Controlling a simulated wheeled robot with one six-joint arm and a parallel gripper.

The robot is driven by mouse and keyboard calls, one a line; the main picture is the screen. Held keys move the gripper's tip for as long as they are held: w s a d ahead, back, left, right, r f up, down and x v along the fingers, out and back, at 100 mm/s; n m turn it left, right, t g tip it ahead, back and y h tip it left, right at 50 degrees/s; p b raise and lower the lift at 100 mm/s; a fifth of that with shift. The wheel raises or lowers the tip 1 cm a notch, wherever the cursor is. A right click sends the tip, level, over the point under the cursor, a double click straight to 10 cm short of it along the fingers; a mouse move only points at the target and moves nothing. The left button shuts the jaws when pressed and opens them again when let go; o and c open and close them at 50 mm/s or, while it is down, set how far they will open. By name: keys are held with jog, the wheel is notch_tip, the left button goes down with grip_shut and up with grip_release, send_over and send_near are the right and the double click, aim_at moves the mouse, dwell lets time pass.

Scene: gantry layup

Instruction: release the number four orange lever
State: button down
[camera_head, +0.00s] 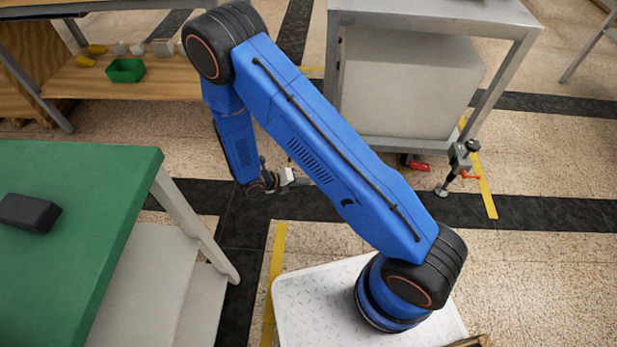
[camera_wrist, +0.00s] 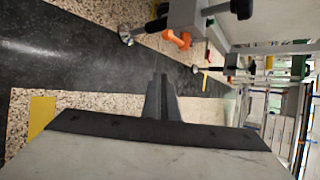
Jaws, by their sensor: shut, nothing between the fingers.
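An orange lever (camera_head: 470,177) sits low on a grey foot assembly at the right front leg of the metal bench (camera_head: 430,18). In the wrist view an orange lever (camera_wrist: 177,38) shows at the upper middle, beside a levelling foot (camera_wrist: 127,37). I cannot read any number on it. My gripper (camera_wrist: 160,80) is shut and empty, below and apart from the lever in the wrist picture. In the head view my gripper (camera_head: 308,182) is partly hidden behind my arm, low over the floor and well left of the lever.
A red part (camera_head: 418,166) lies under the bench, left of the lever. A green-topped table (camera_head: 90,190) with a black block (camera_head: 28,212) stands at left. A wooden shelf (camera_head: 135,88) holds a green bin (camera_head: 126,70). Black-striped floor (camera_head: 500,210) is clear between gripper and lever.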

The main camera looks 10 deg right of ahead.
jog(key=w+d+f, duration=0.3)
jog(key=w+d, duration=0.2)
jog(key=shift+w+d+f, duration=0.15)
jog(key=shift+d+f, duration=0.1)
jog(key=shift+d, duration=0.1)
dwell(0.5)
